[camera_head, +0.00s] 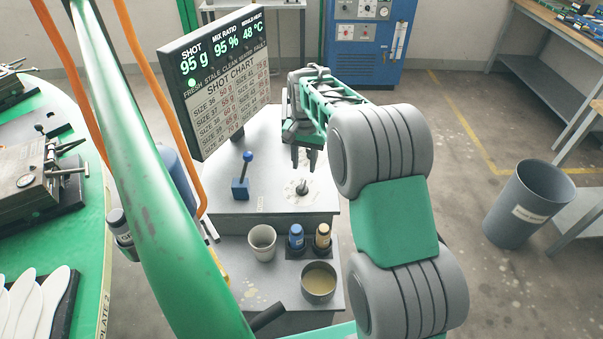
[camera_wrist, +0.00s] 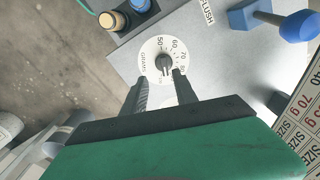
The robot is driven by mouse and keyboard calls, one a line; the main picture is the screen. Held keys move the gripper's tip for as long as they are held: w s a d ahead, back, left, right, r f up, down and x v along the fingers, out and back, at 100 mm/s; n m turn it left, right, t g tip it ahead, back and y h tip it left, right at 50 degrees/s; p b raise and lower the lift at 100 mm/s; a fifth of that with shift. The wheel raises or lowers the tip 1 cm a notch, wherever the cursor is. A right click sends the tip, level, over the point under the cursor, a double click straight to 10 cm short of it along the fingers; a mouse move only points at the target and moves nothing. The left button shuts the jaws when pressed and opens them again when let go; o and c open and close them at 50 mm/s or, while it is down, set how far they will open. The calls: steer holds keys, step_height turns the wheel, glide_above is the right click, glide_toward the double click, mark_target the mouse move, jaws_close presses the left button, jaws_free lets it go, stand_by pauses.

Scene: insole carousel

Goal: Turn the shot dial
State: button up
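The shot dial (camera_head: 302,188) is on the grey top of the machine cabinet. In the wrist view, it is a round white plate (camera_wrist: 151,52) marked in grams, with numbers including 50, 60 and 70 and a small dark knob (camera_wrist: 163,64) in the middle. My gripper (camera_head: 306,157) points down above the dial. Its two dark fingers (camera_wrist: 161,76) are apart with nothing between them, and the knob shows just beyond the gap between their tips. The display (camera_head: 222,78) reads shot 95 g, mix ratio 95 %, mould heat 48 °C.
A blue-knobbed lever (camera_head: 241,181), labelled FLUSH in the wrist view, stands left of the dial. A lower shelf holds a white cup (camera_head: 262,242), two capped bottles (camera_head: 296,237) and a pot (camera_head: 319,283). A green carousel (camera_head: 95,225) is at left, a grey bin (camera_head: 527,205) at right.

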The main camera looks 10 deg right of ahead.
mark_target(303, 183)
steer(key=shift+w+f+m, duration=0.3)
steer(key=shift+w+f, duration=0.6)
steer(key=shift+f, duration=0.15)
step_height(303, 183, down, 7)
steer(key=shift+f+p, duration=0.2)
steer(key=shift+p, duration=0.75)
jaws_close()
